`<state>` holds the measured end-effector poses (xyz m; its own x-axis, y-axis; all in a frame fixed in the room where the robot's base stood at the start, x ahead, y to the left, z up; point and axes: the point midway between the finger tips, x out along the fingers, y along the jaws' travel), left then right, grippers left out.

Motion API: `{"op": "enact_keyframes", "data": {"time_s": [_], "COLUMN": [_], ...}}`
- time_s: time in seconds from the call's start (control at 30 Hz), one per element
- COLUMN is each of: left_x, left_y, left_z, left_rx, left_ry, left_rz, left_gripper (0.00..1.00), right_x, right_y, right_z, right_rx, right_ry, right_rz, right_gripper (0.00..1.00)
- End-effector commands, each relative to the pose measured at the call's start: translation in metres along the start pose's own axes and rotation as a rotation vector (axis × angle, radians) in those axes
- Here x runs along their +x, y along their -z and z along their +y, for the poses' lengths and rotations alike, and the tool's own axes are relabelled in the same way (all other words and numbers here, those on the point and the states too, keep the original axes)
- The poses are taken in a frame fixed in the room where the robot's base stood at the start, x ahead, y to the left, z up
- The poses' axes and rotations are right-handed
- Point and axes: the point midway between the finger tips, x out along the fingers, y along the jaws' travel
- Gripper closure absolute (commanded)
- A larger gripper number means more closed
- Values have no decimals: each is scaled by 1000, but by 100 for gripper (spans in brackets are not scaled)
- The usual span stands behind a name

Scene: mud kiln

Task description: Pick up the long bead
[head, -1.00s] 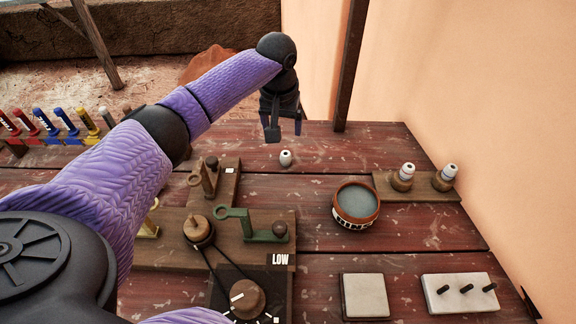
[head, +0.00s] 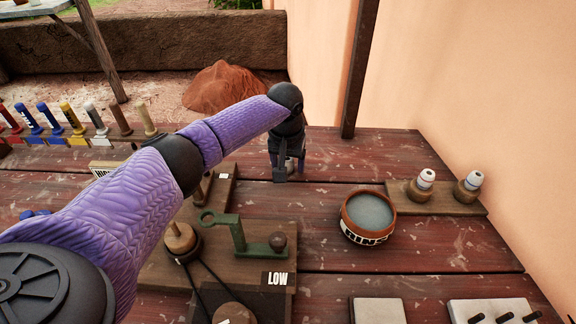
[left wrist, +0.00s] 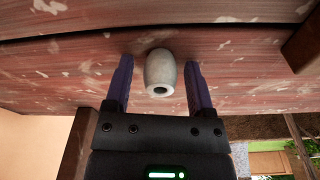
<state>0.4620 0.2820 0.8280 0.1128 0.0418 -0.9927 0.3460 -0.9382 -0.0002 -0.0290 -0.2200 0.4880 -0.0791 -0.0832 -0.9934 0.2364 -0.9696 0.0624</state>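A pale, barrel-shaped bead (left wrist: 160,72) with a dark hole in its end shows in the left wrist view, between the two purple fingers of my left gripper (left wrist: 158,80). Small gaps show on both sides of it, so the fingers are open around it. In the head view my left gripper (head: 289,168) is low over the far part of the table (head: 335,165). My right gripper is not in view.
A round bowl (head: 367,216) of greyish liquid stands right of the gripper. A green crank (head: 240,240) and a LOW sign (head: 277,279) are nearer. Coloured sticks (head: 50,120) stand at the left.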

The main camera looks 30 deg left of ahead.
Motion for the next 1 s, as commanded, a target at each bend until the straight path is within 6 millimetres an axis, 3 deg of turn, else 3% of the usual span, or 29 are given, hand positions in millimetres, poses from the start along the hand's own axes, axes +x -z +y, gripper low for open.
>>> {"op": "enact_keyframes", "data": {"time_s": [0.03,0.27,0.5,0.8,1.0], "left_x": [0,0,-6,-84,-101], "left_y": [0,0,1,10,12], "left_z": [0,0,0,0,0], "left_rx": [0,0,0,0,-1], "left_ry": [0,0,0,-2,0], "left_rz": [0,0,1,5,0], "left_gripper": [42,91,91,91,91], "right_x": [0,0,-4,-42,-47], "right_y": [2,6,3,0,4], "right_z": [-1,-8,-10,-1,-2], "right_rx": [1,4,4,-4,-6], "right_ry": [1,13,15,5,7], "right_rz": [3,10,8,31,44], "right_gripper": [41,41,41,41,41]}}
